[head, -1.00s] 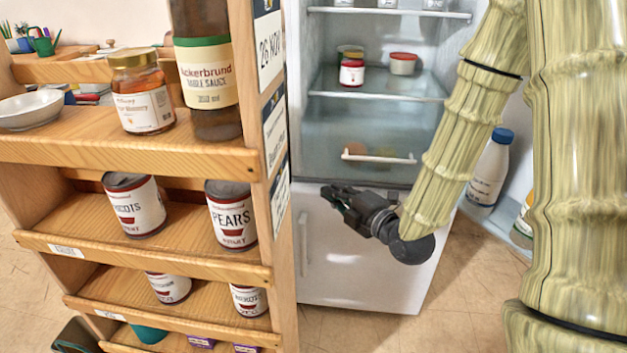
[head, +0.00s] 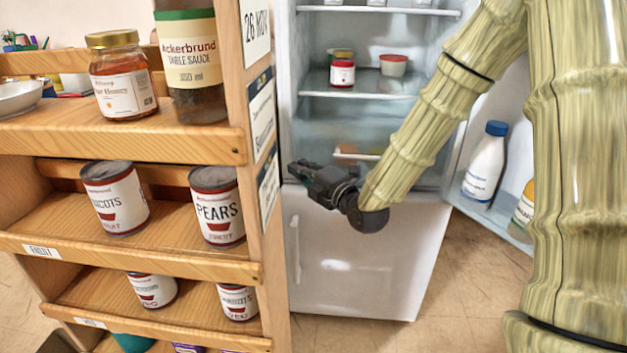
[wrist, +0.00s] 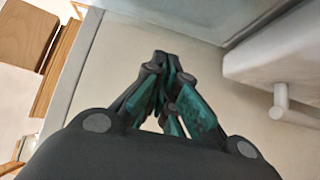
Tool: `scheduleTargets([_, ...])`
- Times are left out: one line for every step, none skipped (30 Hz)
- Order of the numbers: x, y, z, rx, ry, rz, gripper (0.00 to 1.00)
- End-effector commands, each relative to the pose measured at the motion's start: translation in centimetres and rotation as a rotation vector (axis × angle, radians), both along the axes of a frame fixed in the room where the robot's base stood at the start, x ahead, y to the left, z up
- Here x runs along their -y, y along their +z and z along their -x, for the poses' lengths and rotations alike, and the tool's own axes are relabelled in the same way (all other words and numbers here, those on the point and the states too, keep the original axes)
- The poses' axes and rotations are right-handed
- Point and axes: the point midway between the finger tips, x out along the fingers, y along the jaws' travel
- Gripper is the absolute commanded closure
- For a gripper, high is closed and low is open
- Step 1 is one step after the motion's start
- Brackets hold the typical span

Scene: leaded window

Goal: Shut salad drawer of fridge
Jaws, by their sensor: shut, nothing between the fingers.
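The fridge (head: 375,265) stands with its upper compartment open. The salad drawer's pale handle bar (head: 346,155) shows low in that compartment, partly hidden by my arm. How far the drawer stands out is hard to tell. My gripper (head: 294,172) is shut and empty, in front of the fridge's lower left, left of the drawer handle and above the lower white door. In the wrist view my shut fingertips (wrist: 166,62) lie over a pale surface. A white front with a stubby handle (wrist: 284,105), apparently the drawer's, is at the right, apart from the fingers.
A wooden shelf rack (head: 140,255) with cans and jars stands close on the left, near my gripper. The fridge's open door, holding a white bottle (head: 485,165), is on the right. Small jars (head: 342,73) stand on a shelf above the drawer.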

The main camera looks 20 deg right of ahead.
Motion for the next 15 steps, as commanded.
scheduleTargets([0.6, -0.2, -0.7, 0.003, -0.003, -0.002, 1.0])
scheduleTargets([0.8, -0.2, -1.0, 0.003, -0.002, -0.002, 1.0])
scheduleTargets([1.1, -0.1, -1.4, 0.002, -0.003, -0.001, 1.0])
scheduleTargets([1.3, -0.1, -1.7, 0.003, -0.003, -0.002, 1.0])
scheduleTargets([1.4, -0.1, -2.0, 0.002, -0.002, -0.001, 1.0])
scheduleTargets([1.6, -0.1, -2.3, 0.001, -0.002, -0.001, 1.0])
scheduleTargets([1.7, -0.1, -2.5, 0.001, -0.002, -0.001, 1.0])
scheduleTargets([1.8, -0.1, -2.6, 0.001, -0.002, -0.001, 1.0])
scheduleTargets([2.0, -0.1, -2.8, 0.002, -0.002, -0.001, 1.0])
scheduleTargets([2.0, -0.1, -2.9, 0.001, -0.002, -0.001, 1.0])
scheduleTargets([2.1, -0.1, -3.0, 0.001, -0.002, 0.0, 1.0])
scheduleTargets([2.1, -0.1, -3.0, 0.0, -0.002, 0.0, 1.0])
scheduleTargets([2.2, 0.0, -3.1, -0.001, -0.002, 0.0, 1.0])
scheduleTargets([2.2, 0.0, -3.1, -0.001, -0.002, 0.0, 1.0])
scheduleTargets([2.2, 0.0, -3.1, -0.001, -0.001, 0.0, 1.0])
